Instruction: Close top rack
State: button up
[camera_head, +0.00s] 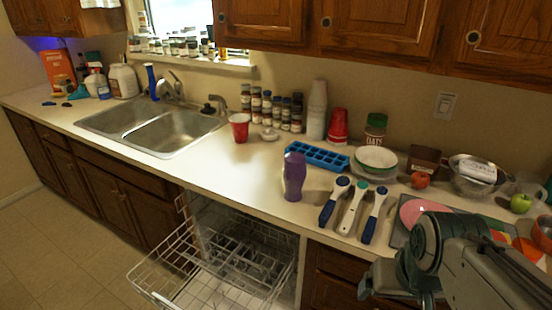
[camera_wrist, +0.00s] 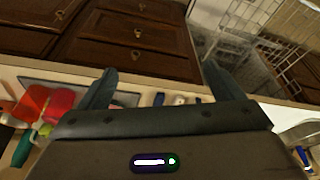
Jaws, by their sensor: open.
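The top rack (camera_head: 160,262) is a white wire rack pulled out of the open dishwasher under the counter, to the right of the sink. Its front edge sticks out past the cabinet fronts. White wires of a rack (camera_wrist: 275,35) also show at the upper right of the wrist view. My gripper (camera_head: 396,288) is at the lower right of the head view, near the counter's front edge and to the right of the rack, apart from it. In the wrist view its two fingers (camera_wrist: 162,82) are spread with nothing held between them. The lower part of the dishwasher is partly hidden by wires.
The counter (camera_head: 240,175) carries a purple bottle (camera_head: 293,177), a blue ice tray (camera_head: 318,156), several blue-handled utensils (camera_head: 340,195) and a cutting board (camera_head: 400,235) near my arm. Wooden drawers (camera_head: 330,275) stand right of the dishwasher. Floor at the left (camera_head: 65,255) is clear.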

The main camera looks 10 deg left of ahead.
aim_at(158, 298)
jog(key=u, duration=0.1)
jog(key=k, duration=0.3)
jog(key=u, duration=0.6)
